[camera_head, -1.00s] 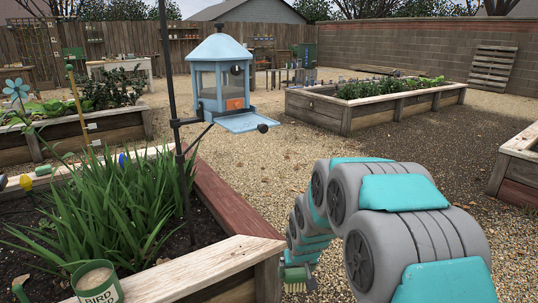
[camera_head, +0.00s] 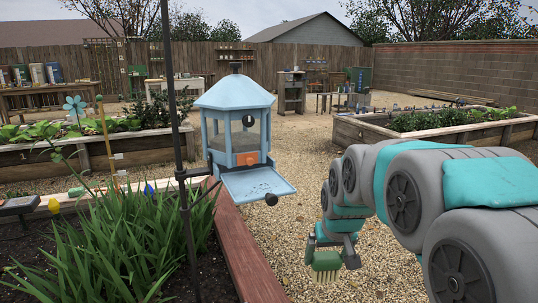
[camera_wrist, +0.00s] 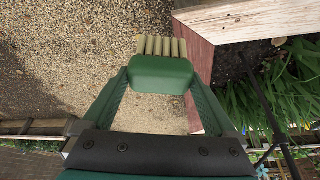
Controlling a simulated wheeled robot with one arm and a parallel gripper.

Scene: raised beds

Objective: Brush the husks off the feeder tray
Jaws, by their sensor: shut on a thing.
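The blue bird feeder (camera_head: 236,125) hangs on a dark pole left of centre in the head view. Its light blue feeder tray (camera_head: 262,184) juts out at the front, with small dark specks on it that look like husks. My gripper (camera_head: 326,243) is right of the tray and lower, over the gravel and apart from the feeder. It is shut on a green brush (camera_head: 326,262) with pale bristles pointing down. In the wrist view the brush (camera_wrist: 162,70) sits between the two green fingers, its bristles away from the palm. The feeder is not in the wrist view.
The dark pole (camera_head: 182,200) stands left of the feeder, among long green leaves (camera_head: 120,245). A reddish bed edge (camera_head: 243,262) runs below the tray. Another raised bed (camera_head: 370,134) is at the right. Gravel between is open.

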